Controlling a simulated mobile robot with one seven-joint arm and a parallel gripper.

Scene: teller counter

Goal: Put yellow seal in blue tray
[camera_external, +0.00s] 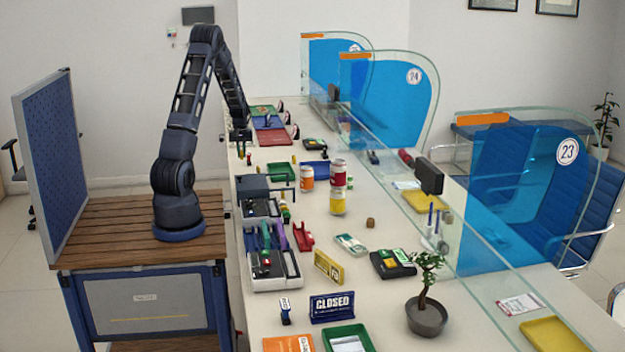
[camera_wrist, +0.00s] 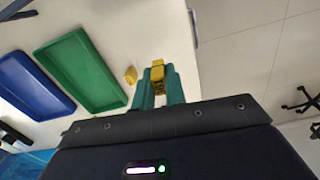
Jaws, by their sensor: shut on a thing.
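The yellow seal (camera_wrist: 158,72) is between the teal fingertips of my gripper (camera_wrist: 158,88) in the wrist view, and the fingers are shut on it. In the external view my gripper (camera_external: 241,138) is over the counter's left edge, left of the trays; the seal is too small there to make out clearly. The blue tray (camera_external: 316,164) lies on the counter to the right, just beyond a green tray (camera_external: 281,172). In the wrist view the blue tray (camera_wrist: 32,85) is at far left, with the green tray (camera_wrist: 82,72) between it and my gripper. Both trays look empty there.
A second small yellow item (camera_wrist: 130,75) stands on the counter beside my gripper in the wrist view. An orange-and-white can (camera_external: 307,178) and a red can (camera_external: 338,172) stand near the blue tray. A dark box (camera_external: 266,186) sits in front of the green tray.

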